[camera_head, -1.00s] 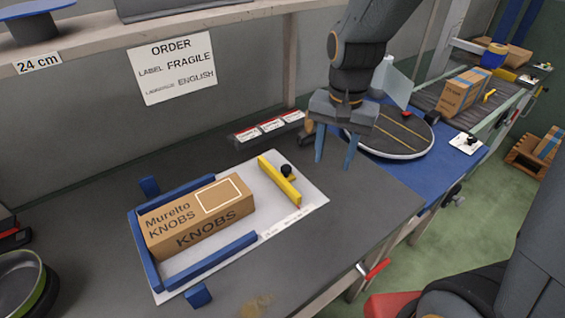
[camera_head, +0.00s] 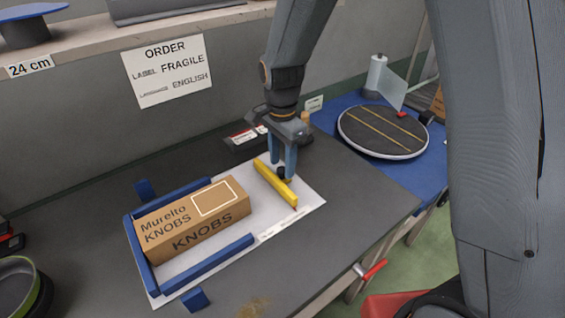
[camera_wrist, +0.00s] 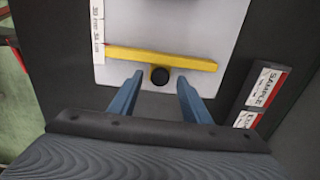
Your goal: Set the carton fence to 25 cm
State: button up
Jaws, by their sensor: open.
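The carton fence (camera_head: 275,183) is a yellow bar on a white board (camera_head: 308,199), to the right of the carton and apart from it. Its black knob (camera_wrist: 160,76) shows in the wrist view, between and just beyond my fingertips. My gripper (camera_head: 285,176) is open at the fence, its blue fingers pointing down by the knob; it also shows in the wrist view (camera_wrist: 158,82). A brown carton (camera_head: 193,216) marked "Murelto KNOBS" lies on the board between blue rails (camera_head: 208,264). The scale along the board's edge is too small to read.
An order sheet (camera_head: 167,70) reading FRAGILE and ENGLISH is on the wall. A label holder (camera_wrist: 263,96) stands beside the board. A round turntable (camera_head: 382,132) is on the blue table at the right. A pan (camera_head: 18,290) is at lower left.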

jog(key=shift+f, duration=0.6)
